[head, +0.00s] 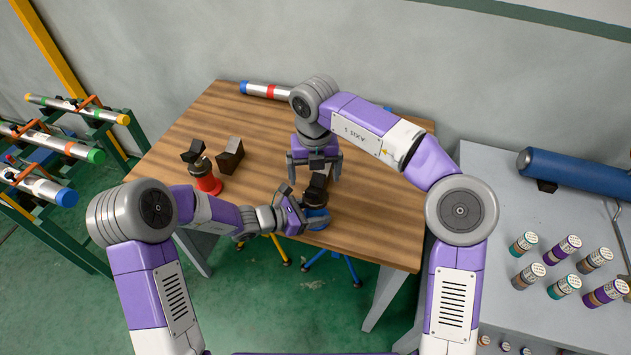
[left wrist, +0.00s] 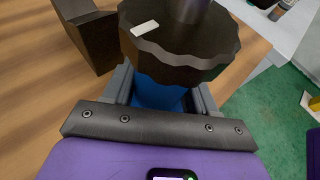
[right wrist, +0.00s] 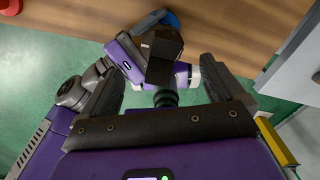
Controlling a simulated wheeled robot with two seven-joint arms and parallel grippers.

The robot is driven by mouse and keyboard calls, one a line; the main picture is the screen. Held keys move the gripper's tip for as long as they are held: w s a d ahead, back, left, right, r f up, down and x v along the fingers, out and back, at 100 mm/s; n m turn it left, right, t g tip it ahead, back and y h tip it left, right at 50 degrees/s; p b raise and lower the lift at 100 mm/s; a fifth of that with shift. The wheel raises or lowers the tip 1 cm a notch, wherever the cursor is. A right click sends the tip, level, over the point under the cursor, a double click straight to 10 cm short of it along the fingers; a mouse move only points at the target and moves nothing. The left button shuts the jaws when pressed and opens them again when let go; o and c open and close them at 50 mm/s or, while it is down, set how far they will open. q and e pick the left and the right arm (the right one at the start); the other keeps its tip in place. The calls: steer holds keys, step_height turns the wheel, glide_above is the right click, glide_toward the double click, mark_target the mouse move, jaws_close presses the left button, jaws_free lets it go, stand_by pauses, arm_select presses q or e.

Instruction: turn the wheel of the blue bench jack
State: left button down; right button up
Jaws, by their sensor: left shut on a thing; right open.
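The blue bench jack (head: 317,222) stands near the front edge of the wooden table, with a blue body and a dark top. In the left wrist view its dark faceted wheel (left wrist: 190,52) with a pale mark sits above the blue body (left wrist: 158,93). My left gripper (head: 300,216) is shut on the blue body, a finger on each side, below the wheel. My right gripper (head: 315,176) is open above and behind the jack. In the right wrist view the jack's dark top block (right wrist: 164,45) shows between and beyond its spread fingers; the wheel is mostly hidden there.
A red jack (head: 207,183) and a dark block (head: 230,155) stand to the left on the wooden table (head: 190,130). A banded pipe (head: 268,91) lies at the back edge. A grey table (head: 490,230) with several small cylinders is at right; pipe racks (head: 60,140) are at left.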

steer(key=shift+d+r, duration=0.15)
steer(key=shift+r, duration=0.1)
